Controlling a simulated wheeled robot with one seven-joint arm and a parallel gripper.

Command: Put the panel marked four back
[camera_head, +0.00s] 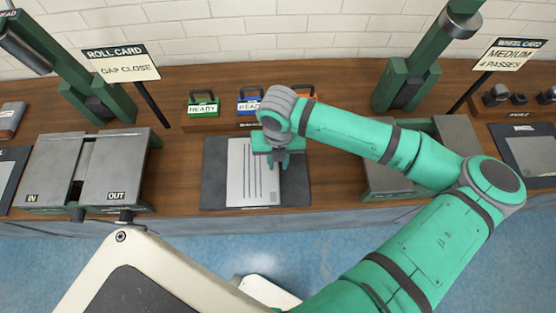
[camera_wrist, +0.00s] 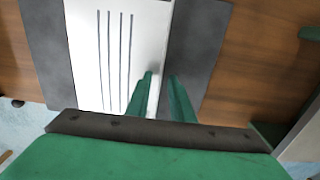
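A pale metal panel (camera_head: 240,180) with several long dark lines along it lies on a dark grey mat (camera_head: 213,170) in the middle of the bench. It also shows in the wrist view (camera_wrist: 85,50), where its right edge runs between my two fingers. I see no figure four on it. My gripper (camera_head: 273,166) points down over the right part of the panel. In the wrist view my green fingers (camera_wrist: 162,78) stand apart with a gap between them. I cannot tell whether the fingertips touch the panel.
A grey roller machine marked IN and OUT (camera_head: 115,165) stands left, with a ROLL CARD sign (camera_head: 122,65) behind it. Another machine (camera_head: 385,180) stands right, partly behind my arm. Coloured READY tags (camera_head: 203,106) stand in a rack behind the mat.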

